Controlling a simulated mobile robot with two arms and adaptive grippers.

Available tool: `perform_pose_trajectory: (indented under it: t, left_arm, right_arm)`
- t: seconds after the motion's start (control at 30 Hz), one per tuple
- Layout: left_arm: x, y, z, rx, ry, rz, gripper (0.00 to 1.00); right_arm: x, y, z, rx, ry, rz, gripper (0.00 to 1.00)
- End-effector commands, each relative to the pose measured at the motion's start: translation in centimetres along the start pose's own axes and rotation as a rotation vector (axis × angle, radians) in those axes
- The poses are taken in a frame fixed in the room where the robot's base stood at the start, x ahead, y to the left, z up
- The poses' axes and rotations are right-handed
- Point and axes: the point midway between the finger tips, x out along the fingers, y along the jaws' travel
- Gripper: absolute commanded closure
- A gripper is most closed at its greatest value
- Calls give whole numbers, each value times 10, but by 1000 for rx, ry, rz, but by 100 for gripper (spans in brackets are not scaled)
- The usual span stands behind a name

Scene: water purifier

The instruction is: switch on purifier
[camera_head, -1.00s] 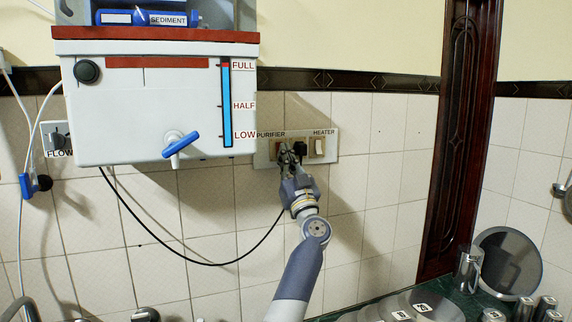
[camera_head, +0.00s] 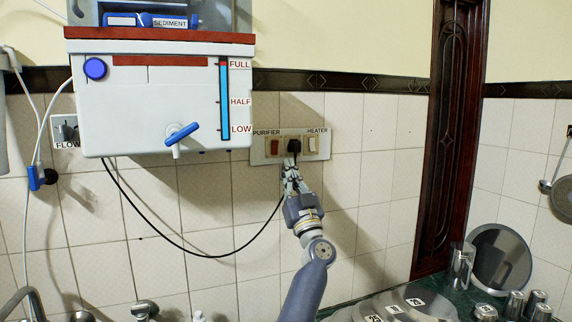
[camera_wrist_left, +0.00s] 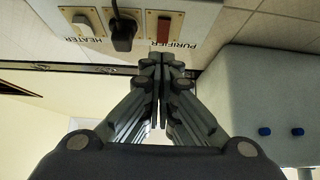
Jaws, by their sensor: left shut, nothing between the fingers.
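The water purifier (camera_head: 155,105) hangs on the tiled wall, with a round indicator (camera_head: 95,69) that is blue. The white switch plate (camera_head: 262,157) is to its lower right. The red PURIFIER switch (camera_head: 275,147) is at the plate's left, and it also shows in the wrist view (camera_wrist_left: 164,29). My left gripper (camera_head: 290,168) is shut and empty, just below the plate and apart from the red switch. Its fingers also show together in the wrist view (camera_wrist_left: 161,62). My right gripper is not in view.
A black plug (camera_head: 293,146) sits mid-plate, with the white HEATER switch (camera_head: 313,143) to its right. A black cable (camera_head: 200,259) loops under the purifier. A blue tap (camera_head: 182,134) projects from its front. Metal plates and cups (camera_head: 420,303) stand on the counter at lower right.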

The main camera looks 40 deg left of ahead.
Motion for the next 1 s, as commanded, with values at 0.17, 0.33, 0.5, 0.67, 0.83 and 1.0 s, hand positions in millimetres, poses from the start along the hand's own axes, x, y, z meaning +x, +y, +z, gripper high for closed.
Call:
perform_pose_trajectory:
  t: [0.17,0.33,0.5,0.67,0.83,1.0]
  left_arm:
    - [-35,0,14,0,-3,1,100]
    - [-54,0,18,0,-1,0,100]
    - [-61,0,19,1,-1,0,100]
    - [-61,0,19,1,-1,0,100]
    - [-61,0,19,1,-1,0,100]
    - [-61,0,19,1,-1,0,100]
  right_arm:
    - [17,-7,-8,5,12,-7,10]
    - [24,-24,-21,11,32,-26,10]
    - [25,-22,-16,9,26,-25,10]
    - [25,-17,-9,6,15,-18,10]
    - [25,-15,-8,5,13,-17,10]
    - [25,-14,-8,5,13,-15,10]
